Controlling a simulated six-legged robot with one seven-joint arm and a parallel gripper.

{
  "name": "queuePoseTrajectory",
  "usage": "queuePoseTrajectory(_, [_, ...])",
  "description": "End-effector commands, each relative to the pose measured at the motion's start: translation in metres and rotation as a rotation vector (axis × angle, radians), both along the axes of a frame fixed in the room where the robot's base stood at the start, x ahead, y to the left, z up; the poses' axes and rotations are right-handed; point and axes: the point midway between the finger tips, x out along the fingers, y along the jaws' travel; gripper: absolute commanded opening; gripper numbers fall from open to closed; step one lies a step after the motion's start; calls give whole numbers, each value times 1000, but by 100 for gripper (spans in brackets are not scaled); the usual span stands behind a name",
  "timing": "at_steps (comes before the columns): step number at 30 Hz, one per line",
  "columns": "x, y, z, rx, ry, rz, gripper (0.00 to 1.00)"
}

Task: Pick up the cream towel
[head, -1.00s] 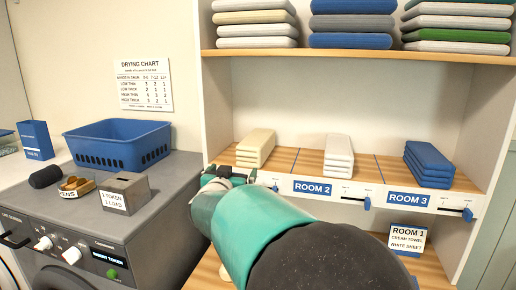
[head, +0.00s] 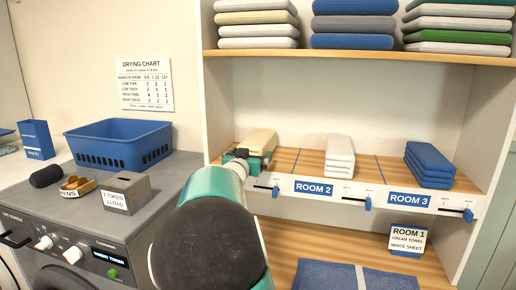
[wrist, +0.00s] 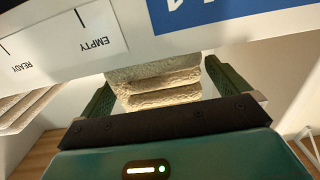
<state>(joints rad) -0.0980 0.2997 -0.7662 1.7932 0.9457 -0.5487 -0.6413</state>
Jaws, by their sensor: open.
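The cream towel (head: 262,140) is a folded stack at the left end of the middle shelf. Its layered end shows in the wrist view (wrist: 155,85), between the two green fingers. My gripper (head: 243,157) is at the front of the towel in the head view, partly hiding its lower front. In the wrist view my gripper (wrist: 168,92) is open, with one finger on each side of the towel. I cannot tell whether either finger touches it.
The white folded stack (head: 340,157) and the blue stack (head: 428,163) lie to the right on the shelf. The labelled shelf edge (head: 330,191) carries sliders. The upper shelf (head: 360,56) is above. A washer (head: 70,225) with a blue basket (head: 118,145) stands left.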

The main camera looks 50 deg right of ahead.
Motion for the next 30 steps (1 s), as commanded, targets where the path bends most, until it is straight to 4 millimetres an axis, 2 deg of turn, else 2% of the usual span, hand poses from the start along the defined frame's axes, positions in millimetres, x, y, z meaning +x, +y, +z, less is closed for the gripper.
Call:
queuePoseTrajectory(4, [9, -20, 1, -3, 1, -3, 100])
queuePoseTrajectory(13, [12, -24, 1, 0, -1, 0, 100])
queuePoseTrajectory(14, [12, -24, 1, 0, -1, 0, 96])
queuePoseTrajectory(21, [12, -24, 1, 0, -1, 0, 49])
queuePoseTrajectory(30, [12, -24, 4, -1, -2, 0, 48])
